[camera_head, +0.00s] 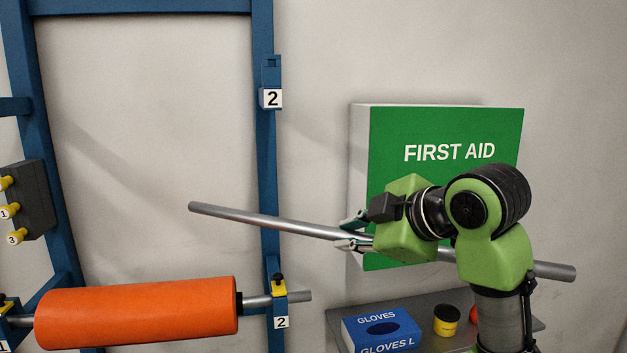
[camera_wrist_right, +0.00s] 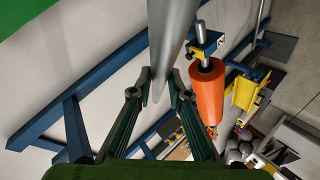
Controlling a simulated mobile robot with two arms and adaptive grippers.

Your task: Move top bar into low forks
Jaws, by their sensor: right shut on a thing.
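The grey metal bar (camera_head: 290,226) is in the air, tilted down to the right, passing in front of the blue frame's right post. My right gripper (camera_head: 348,233) is shut on the bar; in the right wrist view the bar (camera_wrist_right: 172,40) runs between the fingers (camera_wrist_right: 160,80). An upper blue fork (camera_head: 271,70) labelled 2 on the right post is empty. The lower fork (camera_head: 280,304), also labelled 2 with a yellow clamp, carries a shaft with an orange roll (camera_head: 140,312). Its left fork, labelled 1, is cut off at the picture edge. My left gripper is out of view.
A green first aid box (camera_head: 450,130) hangs on the wall behind my right arm. Below, a grey shelf (camera_head: 337,320) holds a blue gloves box (camera_head: 382,330) and a yellow pot (camera_head: 446,320). A dark box with yellow knobs (camera_head: 30,198) is at left. The wall inside the frame is bare.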

